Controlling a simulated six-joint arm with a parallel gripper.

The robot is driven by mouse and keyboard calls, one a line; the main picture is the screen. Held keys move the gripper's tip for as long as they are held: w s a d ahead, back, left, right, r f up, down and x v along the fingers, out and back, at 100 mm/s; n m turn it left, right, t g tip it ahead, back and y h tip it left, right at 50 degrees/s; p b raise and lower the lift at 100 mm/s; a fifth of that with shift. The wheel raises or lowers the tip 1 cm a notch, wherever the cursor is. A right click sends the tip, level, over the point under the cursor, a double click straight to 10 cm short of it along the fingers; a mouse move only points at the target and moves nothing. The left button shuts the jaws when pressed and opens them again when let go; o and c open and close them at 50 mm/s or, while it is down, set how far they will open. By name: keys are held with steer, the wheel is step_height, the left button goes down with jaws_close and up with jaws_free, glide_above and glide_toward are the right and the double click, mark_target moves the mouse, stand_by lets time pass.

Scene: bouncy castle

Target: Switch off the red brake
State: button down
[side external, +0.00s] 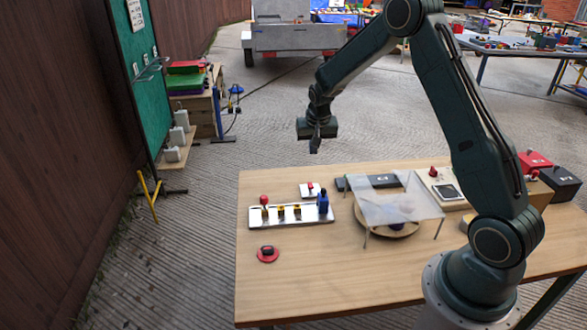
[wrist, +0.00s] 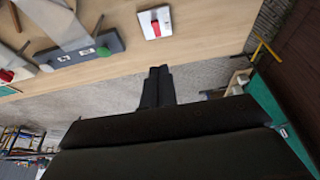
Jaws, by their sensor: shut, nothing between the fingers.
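A small white plate (side external: 306,191) with a red switch (side external: 310,187) lies near the far edge of the wooden table. In the wrist view the white plate (wrist: 148,33) and its red lever (wrist: 155,28) show near the top. Beside it in the side view is a longer white panel (side external: 275,222) with a red-knobbed lever (side external: 264,200), several yellow parts and a blue part (side external: 323,202). Which red part is the brake I cannot tell. My gripper (side external: 314,150) is shut and empty, raised above and beyond the far table edge; its fingers (wrist: 158,70) point towards the white plate.
A clear canopy (side external: 385,203) on thin legs covers a round wooden base right of the panel. A dark bar (side external: 352,184) lies behind it. A red disc with a black top (side external: 268,254) sits front left. The table's front left (side external: 310,285) is clear.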

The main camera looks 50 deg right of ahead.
steer(key=shift+w+d+f, duration=0.1)
steer(key=shift+d+f, duration=0.05)
steer(key=shift+f, duration=0.15)
glide_above(311, 187)
steer(key=x, duration=0.3)
steer(key=s+x, duration=0.1)
steer(key=x, duration=0.2)
steer(key=a+x, duration=0.1)
steer(key=x, duration=0.2)
steer(key=shift+s+a+f, duration=0.1)
steer(key=shift+s+f, duration=0.1)
steer(key=shift+f, duration=0.25)
steer(key=f, duration=0.1)
steer(key=s+a+f, duration=0.1)
steer(key=shift+f, duration=0.3)
steer(key=shift+s+a+f, duration=0.1)
steer(key=shift+f, duration=0.4)
steer(key=shift+a+f, duration=0.1)
steer(key=shift+f, duration=0.05)
